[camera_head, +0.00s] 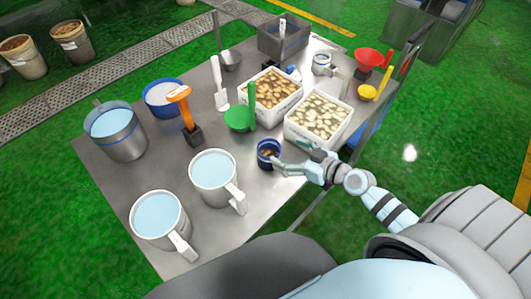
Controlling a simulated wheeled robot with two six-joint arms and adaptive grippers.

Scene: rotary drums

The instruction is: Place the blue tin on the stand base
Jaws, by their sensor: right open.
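A small dark blue tin (263,147) with a brownish content stands upright on the metal table (150,187), near its right edge. My right gripper (289,156) is open just to the right of the tin, with one finger close to the tin's lower right side. I cannot tell whether it touches. A black block-like base (194,137) stands under an orange scoop (180,95), left of the tin. A similar dark block (294,72) shows behind the crates. I cannot tell which is the stand base. My left gripper is out of view.
Two white crates of food pieces (295,104) (341,140) stand behind the tin. A green scoop (238,118) is at its upper left. Bare table lies between the orange scoop and the jugs.

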